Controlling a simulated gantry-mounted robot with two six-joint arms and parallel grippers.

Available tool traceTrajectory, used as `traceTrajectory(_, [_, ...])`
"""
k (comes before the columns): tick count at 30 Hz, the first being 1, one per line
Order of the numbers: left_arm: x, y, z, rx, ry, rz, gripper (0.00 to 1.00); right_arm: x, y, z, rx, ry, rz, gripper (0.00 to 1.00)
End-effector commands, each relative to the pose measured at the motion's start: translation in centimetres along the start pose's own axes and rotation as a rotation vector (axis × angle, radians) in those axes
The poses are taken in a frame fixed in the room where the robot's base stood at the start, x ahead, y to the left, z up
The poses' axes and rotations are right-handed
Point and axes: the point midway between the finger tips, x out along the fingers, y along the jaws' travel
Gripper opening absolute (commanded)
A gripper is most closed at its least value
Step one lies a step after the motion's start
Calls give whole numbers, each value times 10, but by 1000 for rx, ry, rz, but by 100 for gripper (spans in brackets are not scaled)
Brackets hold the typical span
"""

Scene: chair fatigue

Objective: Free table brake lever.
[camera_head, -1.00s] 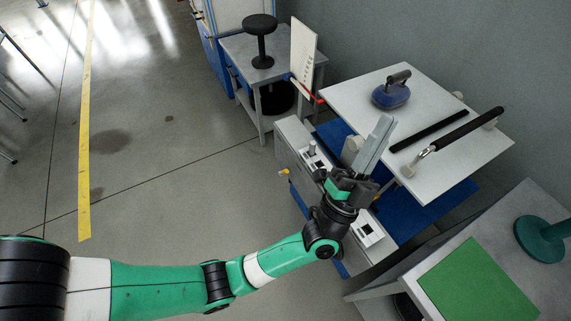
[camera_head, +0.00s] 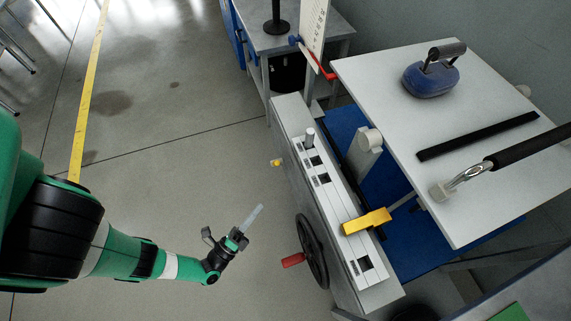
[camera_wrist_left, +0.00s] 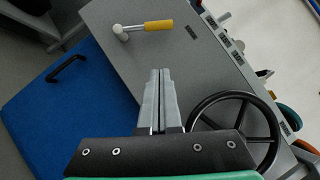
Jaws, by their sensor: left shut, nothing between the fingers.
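My left gripper (camera_head: 260,210) is shut and empty, held over the floor to the left of the grey machine (camera_head: 290,120). In the left wrist view its two pale fingers (camera_wrist_left: 160,75) lie together, pointing at the machine's grey side panel. A lever with a yellow grip and a metal pivot (camera_wrist_left: 158,25) is on that panel, beyond and apart from the fingertips. In the head view a small yellow knob (camera_head: 276,163) sticks out of the same panel, and a larger yellow handle (camera_head: 367,221) lies across the machine's top. I cannot tell which is the brake lever. My right gripper is not in view.
A black handwheel (camera_head: 310,250) with a red grip projects from the panel and shows right of the fingers in the wrist view (camera_wrist_left: 235,125). The white table (camera_head: 460,205) carries a blue weight (camera_head: 430,80) and a black strip. Open floor lies left.

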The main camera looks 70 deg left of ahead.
Motion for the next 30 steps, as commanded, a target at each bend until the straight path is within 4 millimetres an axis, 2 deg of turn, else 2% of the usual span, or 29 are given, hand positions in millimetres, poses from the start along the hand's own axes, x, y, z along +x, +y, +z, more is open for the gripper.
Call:
traceTrajectory(10, [2, -1, 0, -5, -2, 0, 0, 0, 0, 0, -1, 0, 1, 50])
traceTrajectory(17, [11, -2, 0, -14, -9, -2, 0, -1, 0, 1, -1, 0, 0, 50])
traceTrajectory(23, [25, 0, 1, -3, -10, 1, 0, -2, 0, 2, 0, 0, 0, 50])
traceTrajectory(30, [66, 0, 1, -3, -9, -2, 0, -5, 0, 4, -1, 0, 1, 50])
